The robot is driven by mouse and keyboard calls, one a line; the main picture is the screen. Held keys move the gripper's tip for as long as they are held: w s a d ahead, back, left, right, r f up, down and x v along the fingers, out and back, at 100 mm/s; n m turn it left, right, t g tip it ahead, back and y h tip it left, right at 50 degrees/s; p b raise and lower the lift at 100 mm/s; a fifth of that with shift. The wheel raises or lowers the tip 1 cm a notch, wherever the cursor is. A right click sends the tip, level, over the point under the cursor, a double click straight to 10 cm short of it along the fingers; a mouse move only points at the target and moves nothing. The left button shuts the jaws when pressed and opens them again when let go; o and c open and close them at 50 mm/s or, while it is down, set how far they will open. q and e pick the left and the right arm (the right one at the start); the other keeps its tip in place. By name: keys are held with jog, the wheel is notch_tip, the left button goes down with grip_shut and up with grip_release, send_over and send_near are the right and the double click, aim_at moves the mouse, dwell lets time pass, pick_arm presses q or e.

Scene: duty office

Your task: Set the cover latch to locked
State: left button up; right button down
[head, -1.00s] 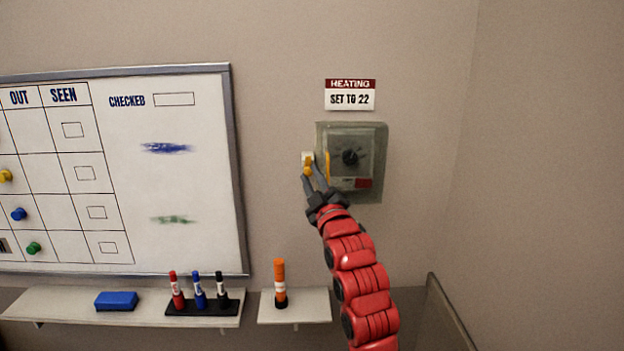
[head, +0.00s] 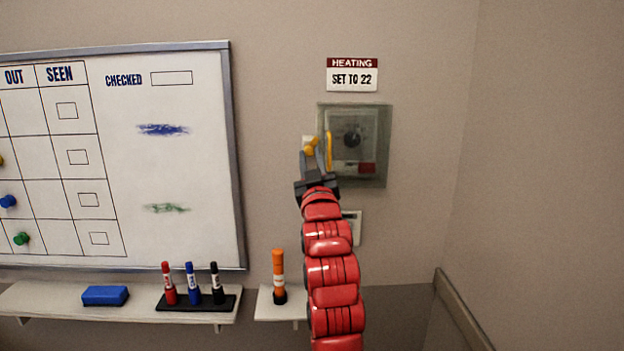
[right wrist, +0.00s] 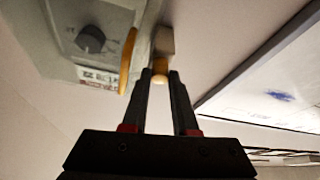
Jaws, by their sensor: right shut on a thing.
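The clear cover (head: 378,148) is closed over a thermostat with a dark dial (head: 352,138) on the wall. A yellow handle strip (head: 329,150) runs down its left edge. The yellow latch lever (head: 312,146) sits on a pale base (head: 306,142) just left of the cover and slants towards it. My right gripper (head: 311,158) reaches up from below and is shut on the lever. In the right wrist view, the lever (right wrist: 160,67) shows between the fingertips (right wrist: 160,78), and the handle strip (right wrist: 127,60) is just left of them. My left gripper is out of view.
A heating sign (head: 352,75) is above the cover and a pale panel (head: 353,226) below, partly behind my arm. The whiteboard (head: 190,110) is at left. Shelves below hold a blue eraser (head: 105,295), several markers and an orange marker (head: 279,275).

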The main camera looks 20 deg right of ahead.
jog(key=m+g+h+b, duration=0.1)
jog(key=m+h+b, duration=0.1)
jog(key=m+b, duration=0.1)
jog(key=m+g+h+b, duration=0.1)
jog(key=m+h+b, duration=0.1)
jog(key=m+b, duration=0.2)
jog(key=a+m+g+h+b, duration=0.1)
jog(key=m+h+b, duration=0.1)
jog(key=m+b, duration=0.2)
jog(key=shift+w+m, duration=0.1)
jog(key=shift+m, duration=1.4)
jog(key=shift+m+g+h+b, duration=0.4)
jog(key=shift+m+g+h, duration=0.1)
jog(key=shift+m, duration=0.7)
jog(key=shift+r+m, duration=0.15)
jog(key=shift+m, duration=0.15)
jog(key=c, duration=0.7)
grip_release()
jog(key=b+v, duration=0.1)
jog(key=v, duration=1.6)
jog(key=shift+a, duration=0.2)
